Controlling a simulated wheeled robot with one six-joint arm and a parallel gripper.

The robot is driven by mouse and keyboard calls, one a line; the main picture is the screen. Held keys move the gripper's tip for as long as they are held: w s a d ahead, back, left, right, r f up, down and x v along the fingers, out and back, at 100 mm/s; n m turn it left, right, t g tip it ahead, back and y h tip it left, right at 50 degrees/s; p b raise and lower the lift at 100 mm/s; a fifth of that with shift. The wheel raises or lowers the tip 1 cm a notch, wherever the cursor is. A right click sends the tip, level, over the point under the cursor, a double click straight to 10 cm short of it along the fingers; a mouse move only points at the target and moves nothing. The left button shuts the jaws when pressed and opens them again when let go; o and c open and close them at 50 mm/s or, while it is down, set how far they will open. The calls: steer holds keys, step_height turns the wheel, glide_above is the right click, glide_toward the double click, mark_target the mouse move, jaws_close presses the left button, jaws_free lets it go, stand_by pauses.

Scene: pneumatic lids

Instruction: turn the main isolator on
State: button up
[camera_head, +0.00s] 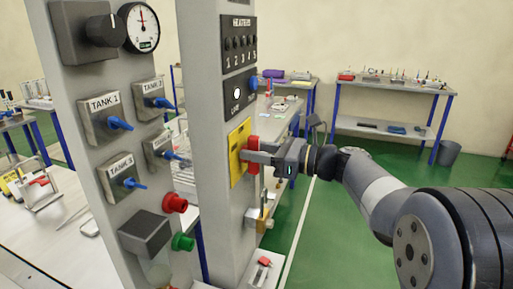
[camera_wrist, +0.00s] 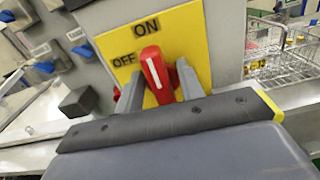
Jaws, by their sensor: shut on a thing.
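The main isolator is a yellow plate (camera_head: 237,150) with a red handle (camera_head: 253,158) on the front of the grey post. In the wrist view the yellow plate (camera_wrist: 205,45) carries the words ON at the top and OFF at the left. The red handle (camera_wrist: 152,64) has a white line and stands nearly upright, its tip just below the word ON. My gripper (camera_head: 256,156) reaches in from the right and is shut on the red handle. In the wrist view its fingers (camera_wrist: 160,88) lie on both sides of the handle, hiding its lower part.
A lamp panel (camera_head: 239,94) and a heaters switch panel (camera_head: 239,43) sit above the isolator. A left panel holds blue tank levers (camera_head: 120,124), a gauge (camera_head: 142,27), a red button (camera_head: 175,203) and a green button (camera_head: 183,242). Green floor (camera_head: 318,240) is open at the right.

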steer(key=o, duration=0.6)
steer(key=shift+d, duration=0.1)
steer(key=b+v, duration=0.1)
steer(key=v, duration=0.9)
steer(key=shift+d, duration=0.25)
steer(key=shift+s+a, duration=0.1)
steer(key=p+x, duration=0.1)
steer(key=x, duration=0.9)
steer(key=shift+a, duration=0.3)
steer(key=shift+f+b, duration=0.25)
steer(key=shift+b, duration=0.2)
steer(key=shift+r+n+b, duration=0.1)
steer(key=shift+n+b, duration=0.2)
steer(key=shift+b, duration=0.05)
